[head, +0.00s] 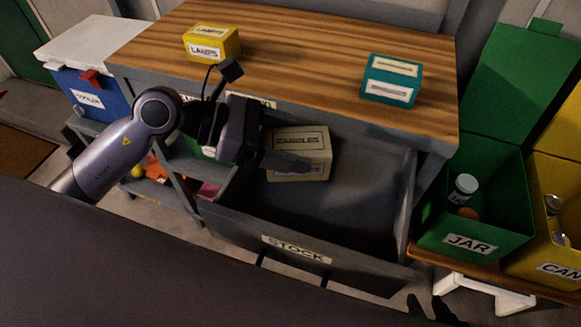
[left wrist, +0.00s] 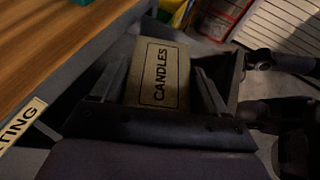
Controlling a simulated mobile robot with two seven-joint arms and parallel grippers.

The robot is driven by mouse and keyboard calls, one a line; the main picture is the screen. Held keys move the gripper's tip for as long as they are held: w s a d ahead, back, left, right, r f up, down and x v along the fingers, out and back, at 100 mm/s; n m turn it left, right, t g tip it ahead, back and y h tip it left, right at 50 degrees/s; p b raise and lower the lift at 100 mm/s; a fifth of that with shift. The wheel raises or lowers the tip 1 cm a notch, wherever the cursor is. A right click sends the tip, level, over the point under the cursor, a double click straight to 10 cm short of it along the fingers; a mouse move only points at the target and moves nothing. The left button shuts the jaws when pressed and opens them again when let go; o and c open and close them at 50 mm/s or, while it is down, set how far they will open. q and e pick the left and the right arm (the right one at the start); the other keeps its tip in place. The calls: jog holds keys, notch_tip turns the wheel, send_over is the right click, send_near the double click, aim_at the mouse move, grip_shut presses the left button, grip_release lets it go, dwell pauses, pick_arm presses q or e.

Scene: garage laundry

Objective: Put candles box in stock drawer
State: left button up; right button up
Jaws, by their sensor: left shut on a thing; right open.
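The tan candles box (head: 313,146) is inside or just above the open stock drawer (head: 330,225), at its left rear. Its CANDLES label shows in the left wrist view (left wrist: 165,75). My left gripper (head: 288,162) is shut on the box, with one finger along each side. I cannot tell whether the box touches the drawer floor. The drawer is pulled out, with a STOCK label on its front, and its visible floor is bare. My right gripper (head: 432,308) shows only as dark fingertips at the bottom edge, apart and empty.
A yellow lamps box (head: 211,43) and a teal box (head: 391,81) stand on the wooden worktop (head: 310,45). A green JAR bin (head: 475,222) and a yellow CAN bin (head: 545,225) stand right of the drawer. A blue bin (head: 95,95) is at left. The drawer's right side is free.

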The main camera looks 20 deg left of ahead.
pick_arm(q)
jog(key=shift+f+b, duration=0.3)
jog(key=shift+f, duration=3)
jog(key=shift+f+b, duration=0.65)
jog(key=o, duration=1.1)
jog(key=shift+f, duration=0.1)
